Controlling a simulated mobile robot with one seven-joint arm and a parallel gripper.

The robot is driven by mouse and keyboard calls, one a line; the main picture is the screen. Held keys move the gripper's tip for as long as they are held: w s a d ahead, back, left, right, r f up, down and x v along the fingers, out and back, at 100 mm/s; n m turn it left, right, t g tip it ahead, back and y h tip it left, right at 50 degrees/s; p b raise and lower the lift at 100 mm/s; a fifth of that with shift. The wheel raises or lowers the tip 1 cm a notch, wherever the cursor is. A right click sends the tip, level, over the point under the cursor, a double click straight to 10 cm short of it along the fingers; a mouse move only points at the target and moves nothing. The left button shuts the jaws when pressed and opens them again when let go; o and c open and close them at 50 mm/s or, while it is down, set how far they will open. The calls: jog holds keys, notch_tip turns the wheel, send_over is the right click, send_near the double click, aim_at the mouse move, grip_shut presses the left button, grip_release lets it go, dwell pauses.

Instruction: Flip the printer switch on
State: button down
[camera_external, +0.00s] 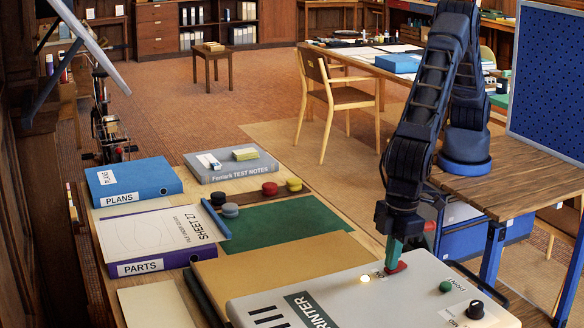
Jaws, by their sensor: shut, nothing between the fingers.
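The printer top also carries a green button (445,287) and a black knob (475,309). Left of it lie a green mat (290,221), round stamps or pots, a blue "PLANS" binder (134,181), a purple "PARTS" binder (160,262) and a grey "TEST NOTES" box (230,169).

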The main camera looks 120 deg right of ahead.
aim_at(400, 264)
jog(key=shift+s+f, duration=0.15)
jog(key=shift+s, duration=0.05)
jog(key=shift+s, duration=0.7)
jog(key=shift+r, duration=0.25)
notch_tip(400, 264, up, 14)
jog(key=s, duration=0.2)
jog(key=shift+f, duration=0.15)
jog(key=shift+w+t, duration=0.3)
jog(key=shift+w, duration=0.45)
